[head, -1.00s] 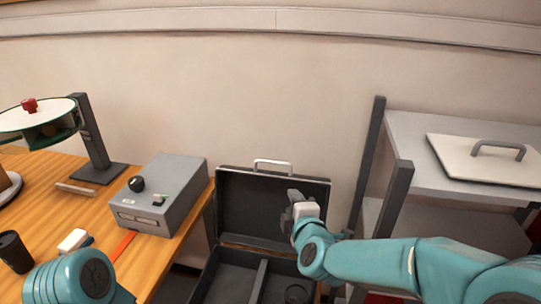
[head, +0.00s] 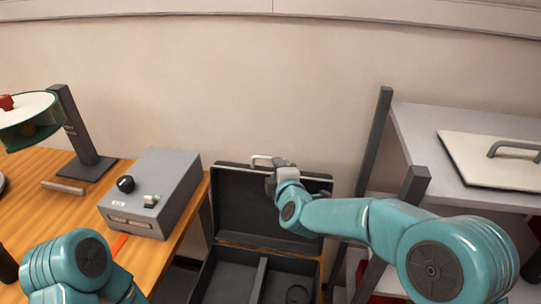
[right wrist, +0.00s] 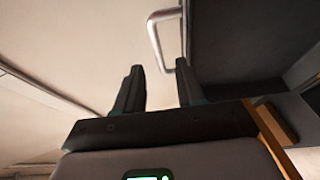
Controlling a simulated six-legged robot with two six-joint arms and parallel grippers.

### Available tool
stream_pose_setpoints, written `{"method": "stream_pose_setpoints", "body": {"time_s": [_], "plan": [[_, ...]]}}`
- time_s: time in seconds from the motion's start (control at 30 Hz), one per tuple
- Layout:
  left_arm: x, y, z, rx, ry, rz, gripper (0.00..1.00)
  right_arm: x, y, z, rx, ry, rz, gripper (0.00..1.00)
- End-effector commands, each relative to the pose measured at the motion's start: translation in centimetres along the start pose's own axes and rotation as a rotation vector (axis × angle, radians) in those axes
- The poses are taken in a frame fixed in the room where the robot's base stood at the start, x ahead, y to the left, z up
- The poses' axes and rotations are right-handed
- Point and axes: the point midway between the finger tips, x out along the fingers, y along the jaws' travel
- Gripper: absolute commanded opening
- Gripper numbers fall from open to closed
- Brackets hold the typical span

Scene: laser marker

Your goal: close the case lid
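The dark case (head: 230,276) stands open between the wooden table and the shelf. Its lid (head: 236,205) is raised upright against the wall side, with a pale handle (head: 262,160) on its top edge. My right gripper (head: 268,176) is at the lid's top edge, close to the handle. In the right wrist view the two dark fingers (right wrist: 156,88) are apart with nothing between them, and the handle (right wrist: 163,40) is just beyond the right finger. I cannot tell whether they touch. My left gripper is out of view; only my left arm shows.
A grey box with a black knob (head: 152,195) sits on the wooden table (head: 55,208) left of the case. A shelf (head: 450,140) with a pale handled panel (head: 495,160) stands right of the case.

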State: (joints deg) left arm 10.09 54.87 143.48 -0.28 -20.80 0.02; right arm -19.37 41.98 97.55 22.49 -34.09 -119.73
Motion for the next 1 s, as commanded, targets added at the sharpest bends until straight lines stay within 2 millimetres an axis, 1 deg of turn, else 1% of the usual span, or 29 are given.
{"method": "stream_pose_setpoints", "body": {"time_s": [0.03,0.2,0.3,0.4,0.6,0.87,0.9,0.97,1.0], "plan": [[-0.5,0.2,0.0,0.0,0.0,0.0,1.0,1.2,0.1,-0.1,0.0,0.0,-0.001,0.38],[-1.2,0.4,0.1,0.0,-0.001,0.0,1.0,4.7,0.2,-0.1,0.0,0.0,-0.001,0.38],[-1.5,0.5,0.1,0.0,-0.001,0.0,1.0,6.3,0.1,-0.1,0.0,0.0,0.0,0.38],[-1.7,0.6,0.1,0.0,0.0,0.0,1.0,7.5,0.1,-0.2,-0.001,0.001,0.0,0.38],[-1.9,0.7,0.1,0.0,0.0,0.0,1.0,8.7,0.1,-0.1,0.0,0.001,0.0,0.38],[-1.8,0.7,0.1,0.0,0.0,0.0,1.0,8.8,0.1,-0.1,0.0,0.001,0.0,0.38],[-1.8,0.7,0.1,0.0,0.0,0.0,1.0,8.8,0.1,-0.1,0.0,0.001,0.0,0.32],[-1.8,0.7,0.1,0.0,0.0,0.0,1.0,8.8,0.1,-0.1,0.0,0.001,0.0,0.12],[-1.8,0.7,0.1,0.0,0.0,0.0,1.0,8.8,0.1,-0.1,0.0,0.001,0.0,0.0]]}}
